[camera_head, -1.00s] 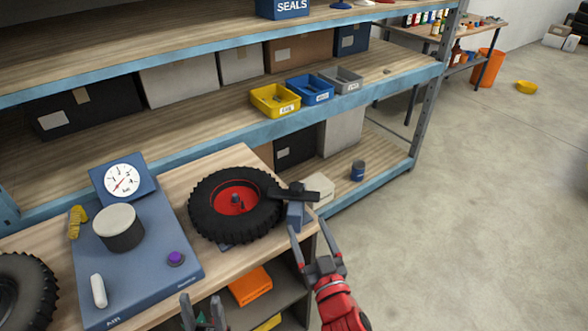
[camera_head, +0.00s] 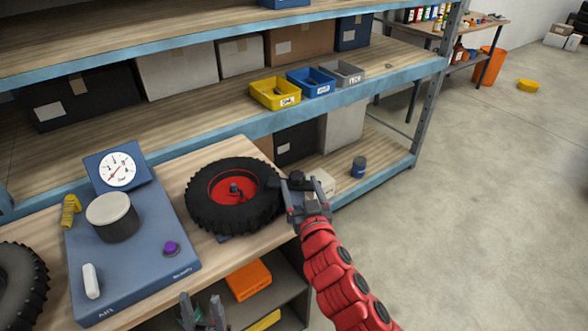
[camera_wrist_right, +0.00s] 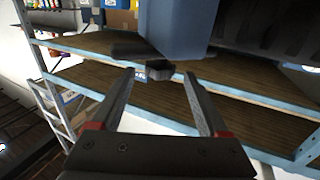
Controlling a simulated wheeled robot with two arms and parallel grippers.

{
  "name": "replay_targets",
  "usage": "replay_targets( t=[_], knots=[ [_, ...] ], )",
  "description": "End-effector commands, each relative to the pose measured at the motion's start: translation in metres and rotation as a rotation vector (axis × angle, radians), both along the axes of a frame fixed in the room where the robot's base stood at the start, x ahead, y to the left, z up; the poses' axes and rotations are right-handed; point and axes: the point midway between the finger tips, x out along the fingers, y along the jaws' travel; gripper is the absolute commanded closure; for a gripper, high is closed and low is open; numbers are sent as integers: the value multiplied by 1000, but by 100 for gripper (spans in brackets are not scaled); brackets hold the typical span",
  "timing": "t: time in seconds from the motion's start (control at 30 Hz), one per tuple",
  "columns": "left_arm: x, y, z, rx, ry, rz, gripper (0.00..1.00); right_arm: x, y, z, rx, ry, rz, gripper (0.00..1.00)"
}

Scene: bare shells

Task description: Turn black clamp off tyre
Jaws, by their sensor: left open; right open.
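The black tyre (camera_head: 234,196) with a red hub lies flat on the wooden bench. The black clamp (camera_head: 296,184) is at its right edge, partly hidden by my right gripper (camera_head: 306,188). In the right wrist view, a black bar of the clamp (camera_wrist_right: 135,50) shows beside a blue-grey post (camera_wrist_right: 180,28). A small dark block sits just beyond the gap of my open right gripper (camera_wrist_right: 159,76); I cannot tell if the fingers touch it. My left gripper (camera_head: 203,312) is open and empty at the bottom, in front of the bench.
A blue gauge unit (camera_head: 130,255) with a dial and grey cylinder stands left of the tyre. Another tyre (camera_head: 18,290) is at the left edge. Shelves with yellow (camera_head: 274,93) and blue bins stand behind.

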Motion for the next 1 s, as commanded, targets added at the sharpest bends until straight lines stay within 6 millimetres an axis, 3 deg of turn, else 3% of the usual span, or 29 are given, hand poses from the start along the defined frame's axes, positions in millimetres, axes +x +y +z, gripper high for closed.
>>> replay_targets(
  t=[0.2, 0.4, 0.87, 0.9, 1.0],
  knots=[
    [0, 0, 12, 0, 0, 0, 50, 36, 9, 3, -1, -1, -1, 22],
    [0, 0, 17, 0, 0, 0, 50, 58, 14, 2, -1, 0, -1, 22],
    [0, 0, 19, 0, 0, 0, 50, 68, 16, 0, 0, 0, -1, 22],
    [0, 0, 19, 0, 0, 0, 50, 68, 16, 0, 0, 0, 0, 24],
    [0, 0, 19, 0, 0, 0, 50, 68, 16, 0, -1, 0, 0, 42]
  ],
)
